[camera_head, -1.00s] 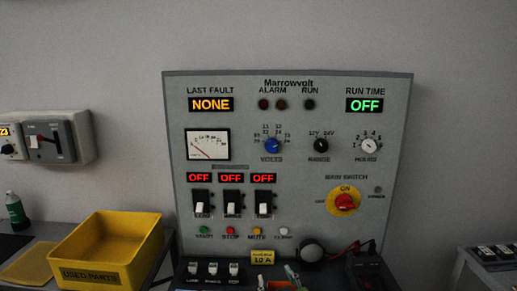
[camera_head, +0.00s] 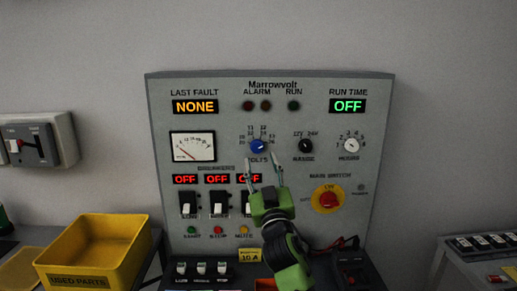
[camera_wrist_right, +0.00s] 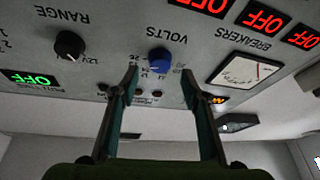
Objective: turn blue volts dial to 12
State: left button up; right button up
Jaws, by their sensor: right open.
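The blue volts dial (camera_head: 258,146) is a round knob on the grey Marrowvolt panel, right of the needle meter. Small numbers ring it, too small to read surely, and its pointer setting is unclear. My right gripper (camera_head: 263,168) is green, open and empty, with its fingers pointing up just below the dial. In the right wrist view, where the panel appears upside down, the blue dial (camera_wrist_right: 159,61) shows between and beyond the tips of my open right gripper (camera_wrist_right: 159,75). No finger visibly grips the dial. My left gripper is not in view.
The black range knob (camera_head: 306,146) and white hours knob (camera_head: 351,145) sit right of the dial. The meter (camera_head: 193,146) is left. Breaker switches (camera_head: 188,204) are below, partly behind my gripper. A red main switch (camera_head: 328,199) is lower right. A yellow bin (camera_head: 137,244) stands left.

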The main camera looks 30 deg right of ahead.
aim_at(258, 149)
jog(key=shift+p+x, duration=0.5)
jog(key=shift+x, duration=1.95)
jog(key=shift+a, duration=0.1)
jog(key=c, duration=1.1)
